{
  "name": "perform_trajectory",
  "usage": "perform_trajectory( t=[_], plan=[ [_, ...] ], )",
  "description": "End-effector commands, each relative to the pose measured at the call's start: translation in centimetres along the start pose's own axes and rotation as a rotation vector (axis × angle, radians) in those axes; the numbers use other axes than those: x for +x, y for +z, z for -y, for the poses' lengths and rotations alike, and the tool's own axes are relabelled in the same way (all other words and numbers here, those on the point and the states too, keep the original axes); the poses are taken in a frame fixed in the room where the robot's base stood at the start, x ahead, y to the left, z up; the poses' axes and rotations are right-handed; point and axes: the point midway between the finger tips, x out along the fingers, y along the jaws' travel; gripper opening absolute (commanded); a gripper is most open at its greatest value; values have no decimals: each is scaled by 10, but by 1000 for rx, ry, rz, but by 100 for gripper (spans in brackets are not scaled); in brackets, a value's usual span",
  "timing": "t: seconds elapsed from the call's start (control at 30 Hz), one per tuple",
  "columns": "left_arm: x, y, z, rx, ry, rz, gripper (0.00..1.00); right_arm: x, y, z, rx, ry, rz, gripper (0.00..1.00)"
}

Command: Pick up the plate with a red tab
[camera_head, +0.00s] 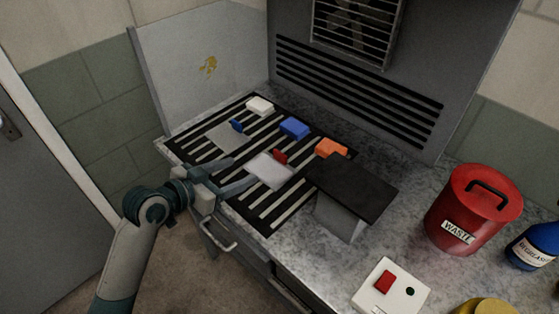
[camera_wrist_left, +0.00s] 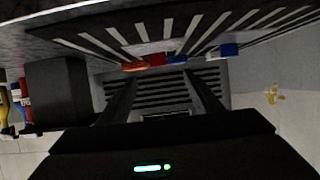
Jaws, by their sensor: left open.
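The plate with a red tab (camera_head: 268,171) is a thin light-grey sheet lying on the black-and-white striped mat (camera_head: 276,217). Its red tab (camera_head: 281,156) stands at its far edge. My left gripper (camera_head: 245,173) is open and empty at the near left of this plate, its fingers pointing toward it. In the left wrist view my fingers (camera_wrist_left: 160,77) are spread, with the red tab (camera_wrist_left: 157,59) seen beyond the gap between them. A second, greyer plate (camera_head: 227,137) with a blue tab (camera_head: 237,126) lies farther left on the mat. My right gripper is not in view.
White (camera_head: 260,106), blue (camera_head: 295,128) and orange (camera_head: 331,148) blocks stand along the mat's back. A dark-topped stand (camera_head: 350,188) is close right of the plate. A red waste bin (camera_head: 474,209), a button box (camera_head: 392,290) and a blue bottle (camera_head: 537,245) are farther right.

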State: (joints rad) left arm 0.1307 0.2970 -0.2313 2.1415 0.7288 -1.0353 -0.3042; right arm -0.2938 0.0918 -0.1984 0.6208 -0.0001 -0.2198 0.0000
Motion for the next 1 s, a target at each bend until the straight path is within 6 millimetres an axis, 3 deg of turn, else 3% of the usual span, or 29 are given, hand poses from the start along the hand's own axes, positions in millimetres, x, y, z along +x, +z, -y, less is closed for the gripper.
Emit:
perform_trajectory(
  t=[0.47, 0.67, 1.0],
  plan=[
    [6, -1, 0, -1, 0, -1, 59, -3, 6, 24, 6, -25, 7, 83],
    [30, -2, -1, -5, 2, 0, 59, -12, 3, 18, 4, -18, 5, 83],
    [87, -3, -1, -4, 1, 0, 59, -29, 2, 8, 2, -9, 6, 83]
  ],
)
